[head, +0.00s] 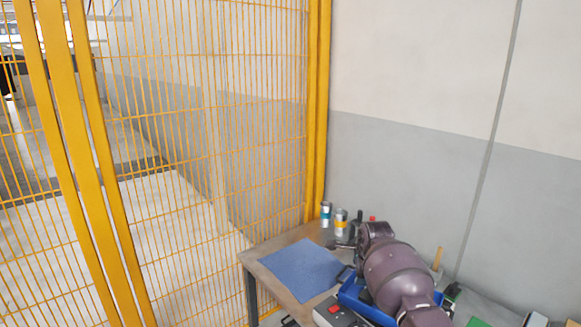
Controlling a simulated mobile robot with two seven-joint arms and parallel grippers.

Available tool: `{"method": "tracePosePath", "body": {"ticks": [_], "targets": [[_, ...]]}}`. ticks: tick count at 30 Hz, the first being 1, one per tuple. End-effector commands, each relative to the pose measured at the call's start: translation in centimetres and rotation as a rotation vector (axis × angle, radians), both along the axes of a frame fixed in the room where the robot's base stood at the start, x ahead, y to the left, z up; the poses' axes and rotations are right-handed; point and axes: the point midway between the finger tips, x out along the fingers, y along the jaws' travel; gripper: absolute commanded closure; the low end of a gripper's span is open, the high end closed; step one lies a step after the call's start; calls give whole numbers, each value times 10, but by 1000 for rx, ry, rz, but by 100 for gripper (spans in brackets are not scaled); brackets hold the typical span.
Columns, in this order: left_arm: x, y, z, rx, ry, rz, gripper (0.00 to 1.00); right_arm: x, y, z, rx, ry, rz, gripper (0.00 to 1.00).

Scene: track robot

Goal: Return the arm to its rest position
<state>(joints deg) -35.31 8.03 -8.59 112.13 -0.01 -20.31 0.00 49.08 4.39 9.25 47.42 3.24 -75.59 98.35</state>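My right arm (393,268), purple-brown with rounded links, comes in from the bottom right in the head view and is bent over the table. Its wrist end is at the upper left of the arm, above the back of the table. Dark parts of my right gripper (343,248) show beside the wrist, small and partly hidden, so I cannot tell whether it is open or shut. My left arm and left gripper are not in view.
A table (285,242) carries a blue mat (301,268), a blue bin (352,296) partly behind my arm, a grey box (335,313) and two small cans (341,222). A yellow mesh fence (215,150) stands left; a grey wall (440,165) is behind.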

Motion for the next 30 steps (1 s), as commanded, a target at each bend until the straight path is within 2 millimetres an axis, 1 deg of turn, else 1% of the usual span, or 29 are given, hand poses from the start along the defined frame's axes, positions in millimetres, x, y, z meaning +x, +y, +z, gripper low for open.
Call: {"method": "tracePosePath", "body": {"ticks": [1,3,6,10,14,17,20,24,26,30], "targets": [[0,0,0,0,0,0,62,11,1,15,-31,-75,79,42],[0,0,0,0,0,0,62,23,3,35,-90,-180,200,42],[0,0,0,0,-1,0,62,34,2,55,-193,-320,361,42],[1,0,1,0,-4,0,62,38,-3,72,-360,-481,554,42],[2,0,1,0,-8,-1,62,29,-11,78,-559,-617,728,42],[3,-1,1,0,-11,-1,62,12,-18,76,-730,-703,852,42],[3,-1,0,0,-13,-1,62,-12,-24,69,-903,-768,958,42],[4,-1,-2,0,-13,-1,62,-52,-31,55,-1103,-819,1067,42],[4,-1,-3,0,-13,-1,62,-71,-34,48,-1173,-829,1103,42],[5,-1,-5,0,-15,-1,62,-118,-38,30,-1307,-841,1169,42]]}}
